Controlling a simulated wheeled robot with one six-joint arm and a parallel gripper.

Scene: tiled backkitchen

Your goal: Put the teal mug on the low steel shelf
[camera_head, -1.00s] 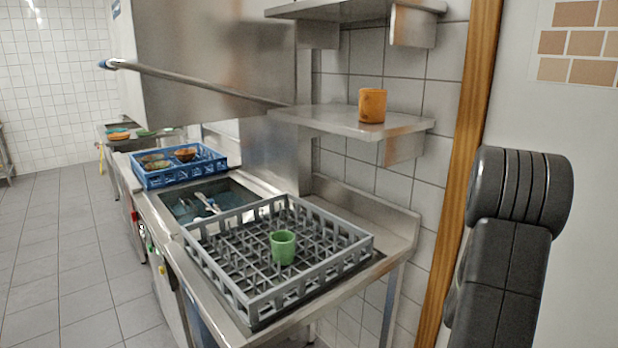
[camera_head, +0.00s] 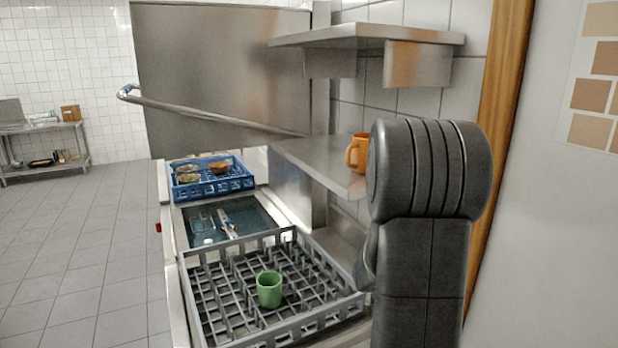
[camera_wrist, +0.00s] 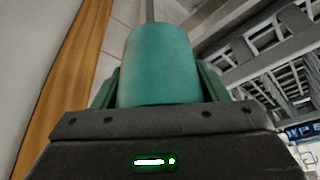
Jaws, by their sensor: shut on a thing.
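In the wrist view the teal mug (camera_wrist: 158,65) fills the middle, held between the fingers of my gripper (camera_wrist: 158,92), which is shut on it. In the head view the mug and the gripper are mostly or wholly hidden behind my dark arm. The low steel shelf (camera_head: 318,160) is on the tiled wall, left of my arm in the head view, with its right end hidden by the arm. An orange mug (camera_head: 357,152) stands on it near the right. The shelf's left and middle parts are bare.
A grey dish rack (camera_head: 205,322) with a green cup (camera_head: 269,289) sits on the counter below the shelf. A higher steel shelf (camera_head: 365,36) hangs above. Beyond the rack are a sink (camera_head: 228,222) and a blue crate (camera_head: 212,188) with bowls. Open floor lies left.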

